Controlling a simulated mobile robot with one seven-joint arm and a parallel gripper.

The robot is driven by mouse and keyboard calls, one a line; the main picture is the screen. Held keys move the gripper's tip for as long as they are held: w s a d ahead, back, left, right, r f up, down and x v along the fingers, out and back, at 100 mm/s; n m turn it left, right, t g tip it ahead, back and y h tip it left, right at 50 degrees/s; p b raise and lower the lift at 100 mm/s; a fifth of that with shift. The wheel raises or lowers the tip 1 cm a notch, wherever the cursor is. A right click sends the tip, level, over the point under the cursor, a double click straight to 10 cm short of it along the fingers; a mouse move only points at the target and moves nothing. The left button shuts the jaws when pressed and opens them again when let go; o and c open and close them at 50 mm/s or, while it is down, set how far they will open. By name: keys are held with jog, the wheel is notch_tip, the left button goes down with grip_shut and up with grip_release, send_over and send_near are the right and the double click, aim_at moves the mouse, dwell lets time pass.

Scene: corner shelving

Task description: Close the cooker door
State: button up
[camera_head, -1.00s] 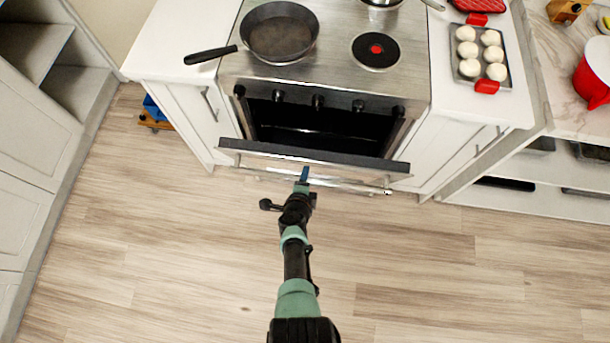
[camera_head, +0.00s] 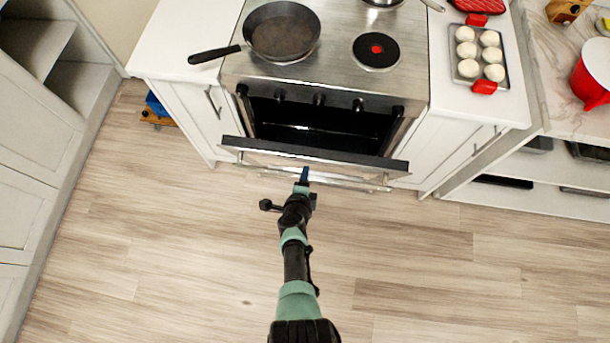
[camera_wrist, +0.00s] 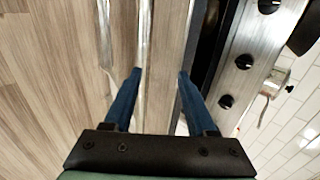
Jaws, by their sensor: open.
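The cooker door (camera_head: 312,153) is partly open and tilts outward from the front of the steel cooker (camera_head: 325,80). A dark gap into the oven shows above its top edge. A bar handle (camera_head: 372,187) runs along the door's outer side. My gripper (camera_head: 304,174) is at the middle of the door's outer side; I cannot tell whether it touches. In the wrist view my gripper's blue fingers (camera_wrist: 159,78) are open and spread apart, with part of the steel door front between and beyond them. The cooker's knobs (camera_wrist: 244,62) show to the right.
A frying pan (camera_head: 282,32) sits on the hob, its handle pointing left. White counters flank the cooker, and a tray of white buns (camera_head: 479,55) is on the right one. A small wooden item with blue (camera_head: 155,108) lies on the floor at left. The wooden floor in front is clear.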

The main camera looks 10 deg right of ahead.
jog(key=p+v, duration=0.9)
jog(key=v, duration=0.3)
jog(key=shift+w+d, duration=0.1)
jog(key=shift+c, duration=0.2)
